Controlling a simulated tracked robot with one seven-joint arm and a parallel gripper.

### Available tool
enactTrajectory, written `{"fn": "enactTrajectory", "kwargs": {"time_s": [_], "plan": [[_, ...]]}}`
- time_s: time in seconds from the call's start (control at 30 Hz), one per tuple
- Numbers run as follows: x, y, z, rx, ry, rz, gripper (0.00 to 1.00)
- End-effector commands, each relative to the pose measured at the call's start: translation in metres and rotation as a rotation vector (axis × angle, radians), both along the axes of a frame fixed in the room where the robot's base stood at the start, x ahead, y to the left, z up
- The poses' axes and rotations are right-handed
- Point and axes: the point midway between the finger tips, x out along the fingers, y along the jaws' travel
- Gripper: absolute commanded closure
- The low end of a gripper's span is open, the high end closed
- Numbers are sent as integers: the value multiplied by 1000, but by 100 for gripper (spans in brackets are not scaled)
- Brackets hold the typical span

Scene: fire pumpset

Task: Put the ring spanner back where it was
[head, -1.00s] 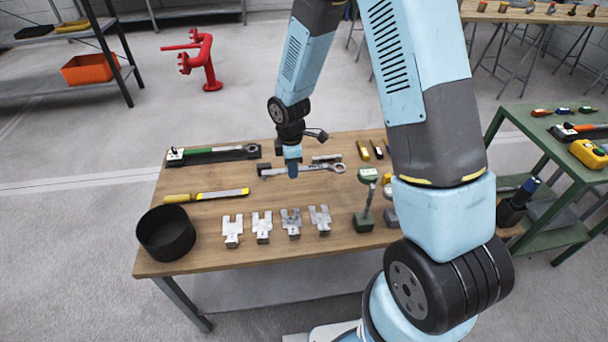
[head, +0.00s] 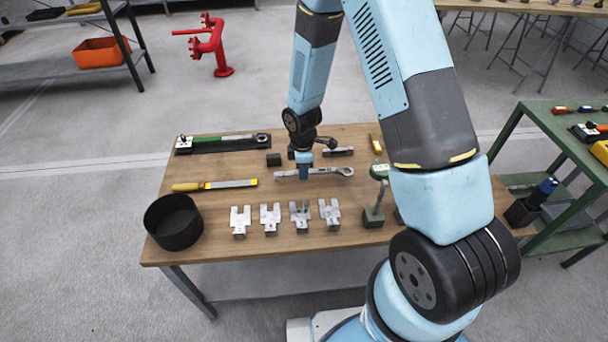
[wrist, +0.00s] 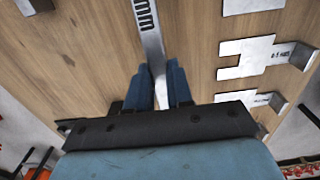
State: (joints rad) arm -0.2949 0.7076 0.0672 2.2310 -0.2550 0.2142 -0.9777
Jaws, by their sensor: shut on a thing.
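The ring spanner (head: 328,172) is a long silver tool with its ring end to the right in the head view. My gripper (head: 304,172) is shut on its shank, left of its middle. In the wrist view the spanner (wrist: 149,28) runs up from between the two blue fingers (wrist: 160,88), with black lettering on its face. It is close over the wooden table (head: 240,255); I cannot tell whether it touches the top. A small black block (head: 273,160) and a dark bracket-like piece (head: 338,152) stand just behind it, apart from it.
Several notched metal plates (head: 270,218) stand in a row in front. A black round bin (head: 173,222), a yellow-handled file (head: 215,185) and a green-handled tool (head: 222,140) in a black tray are left. Bare wood lies between spanner and plates.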

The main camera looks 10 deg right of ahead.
Motion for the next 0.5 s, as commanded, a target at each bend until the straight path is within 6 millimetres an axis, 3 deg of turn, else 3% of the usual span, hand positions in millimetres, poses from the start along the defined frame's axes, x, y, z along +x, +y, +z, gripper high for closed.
{"fn": "enactTrajectory", "kwargs": {"time_s": [0.2,0.5], "plan": [[-1,1,-24,-1,2,1,100],[0,1,-25,0,0,2,100]]}}
